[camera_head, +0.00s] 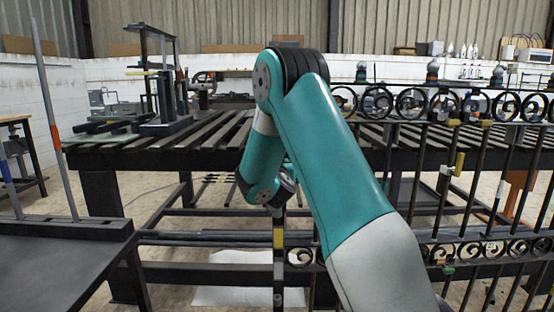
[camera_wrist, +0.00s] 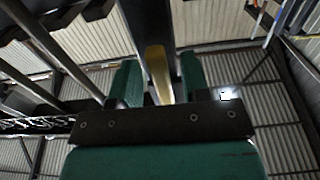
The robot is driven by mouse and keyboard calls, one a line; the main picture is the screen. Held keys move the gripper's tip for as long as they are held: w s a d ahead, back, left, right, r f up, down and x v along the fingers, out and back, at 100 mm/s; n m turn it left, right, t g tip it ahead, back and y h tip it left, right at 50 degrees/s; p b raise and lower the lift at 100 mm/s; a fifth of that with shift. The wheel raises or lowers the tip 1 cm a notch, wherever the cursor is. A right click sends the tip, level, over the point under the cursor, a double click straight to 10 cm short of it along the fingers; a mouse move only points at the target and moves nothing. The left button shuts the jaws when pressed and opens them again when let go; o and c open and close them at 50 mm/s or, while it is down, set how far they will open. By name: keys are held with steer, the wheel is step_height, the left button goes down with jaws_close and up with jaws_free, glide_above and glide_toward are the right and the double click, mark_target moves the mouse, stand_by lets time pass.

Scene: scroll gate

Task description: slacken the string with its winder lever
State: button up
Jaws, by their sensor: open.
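In the wrist view my gripper (camera_wrist: 160,82) shows two green jaw pads standing apart. A dark upright bar (camera_wrist: 148,30) with a brass-yellow strip (camera_wrist: 158,72) lies between them in the picture. Contact cannot be told. In the head view my teal arm reaches forward and bends down; my gripper itself cannot be made out there. A vertical bar with a yellow collar (camera_head: 279,239) shows just below my wrist. I cannot clearly pick out the string or its winder lever in either view.
The black scroll gate (camera_head: 470,245) stands at the right, with yellow and white pieces on its bars. A slatted workbench (camera_head: 120,150) lies behind, with a dark stand (camera_head: 165,100) on its left. A dark panel (camera_head: 60,265) with a tall rod is at the near left.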

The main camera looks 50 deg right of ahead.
steer(key=shift+w+d, duration=0.25)
jaws_close()
